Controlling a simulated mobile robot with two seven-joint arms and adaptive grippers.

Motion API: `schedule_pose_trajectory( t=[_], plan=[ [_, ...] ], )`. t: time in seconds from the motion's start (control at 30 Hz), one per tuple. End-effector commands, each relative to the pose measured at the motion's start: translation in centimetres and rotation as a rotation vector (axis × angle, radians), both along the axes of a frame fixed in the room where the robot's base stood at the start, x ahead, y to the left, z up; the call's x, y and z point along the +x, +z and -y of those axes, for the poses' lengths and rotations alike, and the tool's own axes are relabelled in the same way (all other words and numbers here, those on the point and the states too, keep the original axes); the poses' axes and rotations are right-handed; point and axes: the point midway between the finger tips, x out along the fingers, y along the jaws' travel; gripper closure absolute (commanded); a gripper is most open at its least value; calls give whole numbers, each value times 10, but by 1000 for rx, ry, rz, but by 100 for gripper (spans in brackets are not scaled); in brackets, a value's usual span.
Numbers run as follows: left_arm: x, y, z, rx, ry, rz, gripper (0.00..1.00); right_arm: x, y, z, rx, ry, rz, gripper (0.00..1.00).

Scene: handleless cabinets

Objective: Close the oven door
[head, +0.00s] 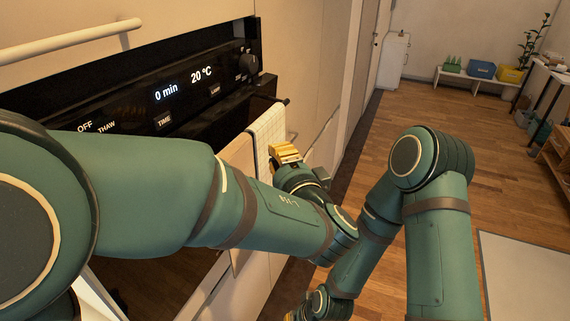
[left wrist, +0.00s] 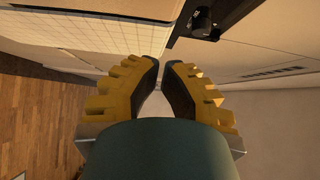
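The oven has a black control panel (head: 190,90) with a lit display, at the upper left of the head view. A dark bar (head: 284,102) sticks out at the panel's lower right, with a pale checked towel (head: 267,131) hanging there. The towel also shows in the left wrist view (left wrist: 95,33). My left arm hides most of the oven door, so its angle is unclear. My left gripper (head: 286,152) is beside the towel. In the left wrist view its yellow fingers (left wrist: 161,68) nearly meet with a narrow, empty gap. My right gripper (head: 298,314) barely shows at the bottom edge.
A pale rail handle (head: 70,42) runs above the oven. Flat cabinet fronts (head: 305,60) continue to the right of it. The wooden floor (head: 400,115) is clear beyond my arms. A low bench (head: 472,79) with boxes stands at the far wall.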

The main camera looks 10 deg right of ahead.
Motion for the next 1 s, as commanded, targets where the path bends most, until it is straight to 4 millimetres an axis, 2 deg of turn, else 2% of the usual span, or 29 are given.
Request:
schedule_pose_trajectory(
  t=[0.07,0.23,0.43,0.8,1.0],
  plan=[
    [15,1,-3,0,3,0,100,0,4,0,1,0,0,100],
    [28,1,-24,1,3,-1,100,0,9,0,2,0,0,100],
    [35,1,-34,-1,1,-1,100,0,11,0,2,0,0,100],
    [37,1,-36,-2,1,-2,100,0,11,1,2,0,0,100],
    [55,8,-60,-62,9,-44,100,0,3,0,1,-1,0,100]
  ],
)
